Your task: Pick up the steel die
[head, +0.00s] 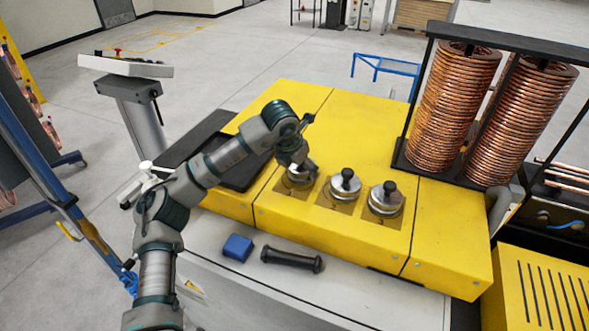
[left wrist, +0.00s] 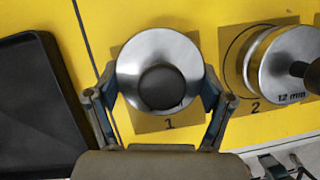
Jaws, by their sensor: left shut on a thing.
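A round steel die (head: 300,178) with a dark round centre is at the leftmost of three square plates on the yellow machine top. My left gripper (head: 297,164) reaches down over it. In the left wrist view, the fingers of the gripper (left wrist: 160,88) are shut on opposite sides of the steel die (left wrist: 158,52), above the plate marked 1 (left wrist: 150,124). I cannot tell whether its underside touches the plate. A second die, marked 12 mm, (left wrist: 272,75) is at plate 2. My right gripper is not in view.
Two dies with black knobs, the middle one (head: 345,186) and the right one (head: 385,200), stand close by. A black tray (head: 238,178) lies to the left. A blue block (head: 238,247) and a black handle (head: 291,260) lie in front. Copper coils (head: 455,105) stand right.

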